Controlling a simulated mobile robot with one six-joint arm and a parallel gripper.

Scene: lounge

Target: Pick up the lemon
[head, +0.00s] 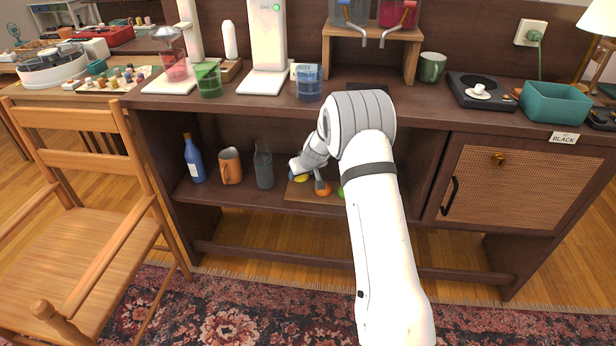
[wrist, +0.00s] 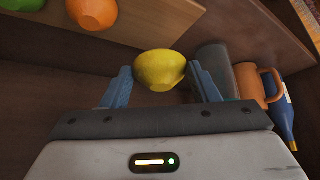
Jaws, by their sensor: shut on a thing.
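The lemon (wrist: 160,70) is yellow and sits between the two blue fingertips of my gripper (wrist: 163,82) in the wrist view. My gripper is shut on it. In the head view the lemon (head: 301,178) shows as a small yellow patch at the lower shelf of the sideboard, mostly hidden by my gripper (head: 304,172). I cannot tell from the frames whether the lemon still touches the board below it.
An orange fruit (head: 323,188) and a green fruit (head: 341,192) lie on a wooden board (head: 300,193). A dark bottle (head: 264,168), an orange mug (head: 230,166) and a blue bottle (head: 194,160) stand left on the shelf (head: 215,196). The countertop (head: 270,103) overhangs it.

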